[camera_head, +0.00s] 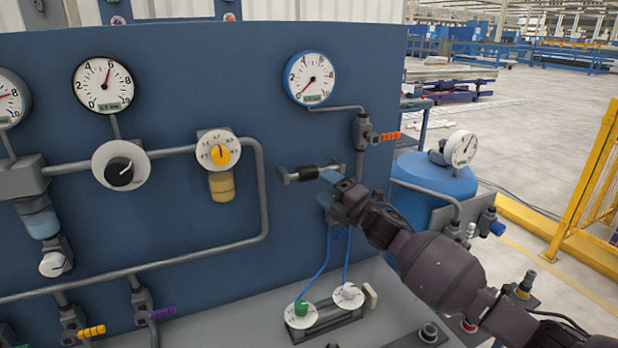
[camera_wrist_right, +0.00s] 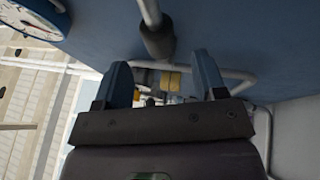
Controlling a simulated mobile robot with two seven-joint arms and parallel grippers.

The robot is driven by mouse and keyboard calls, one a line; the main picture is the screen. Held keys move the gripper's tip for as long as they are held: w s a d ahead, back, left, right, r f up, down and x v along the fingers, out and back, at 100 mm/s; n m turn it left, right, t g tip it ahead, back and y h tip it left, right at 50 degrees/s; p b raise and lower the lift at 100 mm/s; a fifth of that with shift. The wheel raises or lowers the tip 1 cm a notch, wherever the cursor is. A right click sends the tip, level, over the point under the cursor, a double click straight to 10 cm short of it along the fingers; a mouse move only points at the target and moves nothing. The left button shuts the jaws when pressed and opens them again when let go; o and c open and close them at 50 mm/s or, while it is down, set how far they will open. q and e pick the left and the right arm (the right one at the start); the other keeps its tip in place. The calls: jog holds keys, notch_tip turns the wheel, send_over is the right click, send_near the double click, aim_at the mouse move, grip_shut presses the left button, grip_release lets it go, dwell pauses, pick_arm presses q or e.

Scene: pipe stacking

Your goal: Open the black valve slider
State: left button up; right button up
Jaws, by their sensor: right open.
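The black valve slider (camera_head: 308,173) is a small dark cylinder on a short horizontal grey pipe on the blue panel, below the blue-rimmed gauge. My right gripper (camera_head: 329,177) comes in from the lower right, its blue fingertips close to the slider's right end. In the right wrist view the two blue fingers (camera_wrist_right: 163,82) are spread with nothing between them. A dark cylinder on a grey rod (camera_wrist_right: 158,38) lies ahead of them there; I cannot tell for certain that it is the slider. Contact cannot be told. My left gripper is not in view.
The blue panel (camera_head: 200,90) carries gauges, pipes and a dial. Below are green and white knobs (camera_head: 323,307) with blue hoses. A blue tank (camera_head: 432,186) stands behind my right arm.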

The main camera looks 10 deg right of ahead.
aim_at(313, 178)
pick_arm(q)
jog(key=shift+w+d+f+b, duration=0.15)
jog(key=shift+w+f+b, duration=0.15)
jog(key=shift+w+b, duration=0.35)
pick_arm(e)
jog(key=x, duration=0.5)
jog(key=shift+w+a, duration=0.15)
jog(key=shift+w, duration=0.05)
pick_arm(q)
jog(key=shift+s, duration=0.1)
pick_arm(e)
jog(key=shift+w+a+r, duration=0.15)
jog(key=shift+w+a, duration=0.05)
jog(key=shift+w, duration=0.05)
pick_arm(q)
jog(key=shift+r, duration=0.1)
pick_arm(e)
grip_shut()
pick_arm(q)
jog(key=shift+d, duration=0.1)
